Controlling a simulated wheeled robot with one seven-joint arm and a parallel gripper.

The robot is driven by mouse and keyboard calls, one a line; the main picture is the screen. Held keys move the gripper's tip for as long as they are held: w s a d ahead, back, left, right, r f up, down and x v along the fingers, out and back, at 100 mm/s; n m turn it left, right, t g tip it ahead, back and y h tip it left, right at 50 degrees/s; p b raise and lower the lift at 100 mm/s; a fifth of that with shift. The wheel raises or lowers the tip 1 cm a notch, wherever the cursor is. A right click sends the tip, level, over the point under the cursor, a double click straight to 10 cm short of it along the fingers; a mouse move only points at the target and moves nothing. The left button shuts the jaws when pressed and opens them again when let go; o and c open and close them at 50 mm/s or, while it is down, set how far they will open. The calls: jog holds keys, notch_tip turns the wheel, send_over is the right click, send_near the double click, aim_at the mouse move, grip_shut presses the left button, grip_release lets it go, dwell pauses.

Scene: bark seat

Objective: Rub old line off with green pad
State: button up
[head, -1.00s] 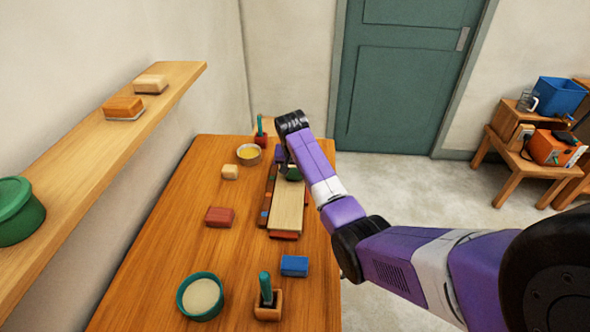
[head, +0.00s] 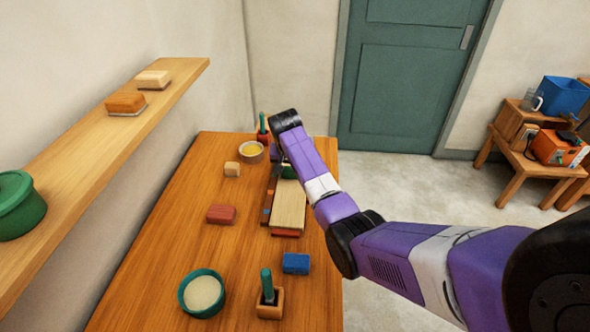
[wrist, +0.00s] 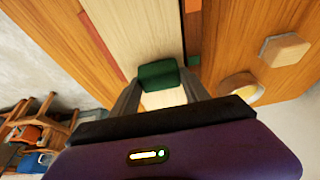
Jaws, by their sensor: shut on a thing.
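The green pad (wrist: 159,76) is between the two fingers of my gripper (wrist: 158,88) in the wrist view. The gripper is shut on it, over the pale board (wrist: 128,30). Whether the pad touches the board I cannot tell. In the head view the pad (head: 289,174) shows as a small dark green piece below my wrist, at the far part of the pale board (head: 288,207). My fingers are mostly hidden there by the arm. No line can be made out on the visible board.
On the table (head: 170,240) are a red block (head: 221,214), a blue block (head: 296,263), a cream block (head: 232,169), a yellow-filled bowl (head: 251,151), a green bowl (head: 201,293) and a wooden holder (head: 269,304). A shelf (head: 75,155) runs along the left wall.

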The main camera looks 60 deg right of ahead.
jog(key=shift+w+a, duration=0.1)
jog(key=shift+w, duration=0.25)
jog(key=shift+s+d+f+p, duration=0.1)
jog(key=shift+s+d+p, duration=0.2)
jog(key=shift+s+p, duration=0.3)
jog(key=shift+s+d+p, duration=0.25)
jog(key=shift+s+p, duration=0.1)
jog(key=shift+s, duration=0.45)
jog(key=shift+w+a+f+b, duration=0.1)
jog(key=shift+w+a+b, duration=0.15)
jog(key=shift+w, duration=0.45)
jog(key=shift+w+a+b, duration=0.15)
jog(key=shift+w+a, duration=0.2)
jog(key=shift+w, duration=0.3)
jog(key=shift+s+d+p, duration=0.3)
jog(key=shift+s+p, duration=0.25)
jog(key=shift+s, duration=0.2)
jog(key=shift+s+d+p, duration=0.25)
jog(key=shift+s+p, duration=0.3)
jog(key=shift+s, duration=0.15)
notch_tip(320, 180, up, 3)
jog(key=shift+w+f+p, duration=0.1)
jog(key=shift+f+p, duration=0.1)
jog(key=shift+p, duration=0.4)
jog(key=shift+r, duration=1.9)
